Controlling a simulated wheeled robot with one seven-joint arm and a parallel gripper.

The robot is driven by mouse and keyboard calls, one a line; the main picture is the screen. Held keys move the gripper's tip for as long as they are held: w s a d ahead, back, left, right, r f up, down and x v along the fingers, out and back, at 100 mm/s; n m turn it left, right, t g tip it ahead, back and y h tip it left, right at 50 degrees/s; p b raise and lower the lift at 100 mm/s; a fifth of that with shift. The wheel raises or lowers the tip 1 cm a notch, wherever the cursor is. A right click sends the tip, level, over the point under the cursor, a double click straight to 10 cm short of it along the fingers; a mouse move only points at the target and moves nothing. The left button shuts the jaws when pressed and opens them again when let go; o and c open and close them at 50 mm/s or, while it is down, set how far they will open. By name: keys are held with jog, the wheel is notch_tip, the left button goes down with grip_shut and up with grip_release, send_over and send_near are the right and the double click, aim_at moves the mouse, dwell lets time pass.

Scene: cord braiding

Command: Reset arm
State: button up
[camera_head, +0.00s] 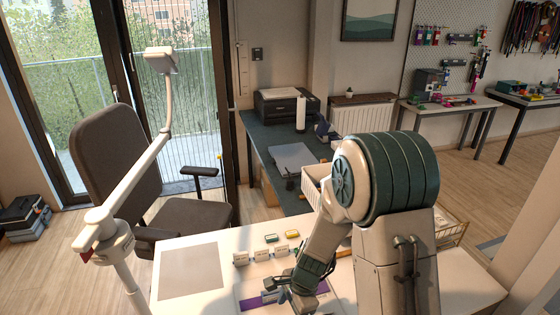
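My arm reaches down over the white table (188,235) from the right. My gripper (279,291) is low over the front middle of the table, above or beside a pale mat with a purple strip (250,302). The gripper is small and dark here, and its fingers blend with the things around it. I cannot tell whether it is open or holds anything. My arm hides part of the table's right side.
A grey sheet (190,271) lies on the table's left. Small labelled blocks (262,255) and two small coloured pieces (271,238) stand behind the gripper. A white jointed lamp-like stand (130,188) rises at left. A white basket (312,187) and an office chair (118,160) are behind.

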jog(key=s+d+r+n+t+b, duration=0.1)
jog(key=s+d+r+n, duration=0.2)
jog(key=r, duration=0.5)
jog(key=s+d+r+n+t, duration=0.1)
jog(key=d+r+n, duration=0.1)
jog(key=r+n, duration=0.35)
jog(key=s+d+r+n+t+h, duration=0.2)
jog(key=s+d+r+n+h, duration=0.1)
jog(key=s+d+r, duration=0.4)
notch_tip(320, 180, up, 3)
jog(key=shift+s+d+n+b, duration=0.2)
jog(key=shift+s+n+b, duration=0.2)
jog(key=shift+s+n, duration=0.5)
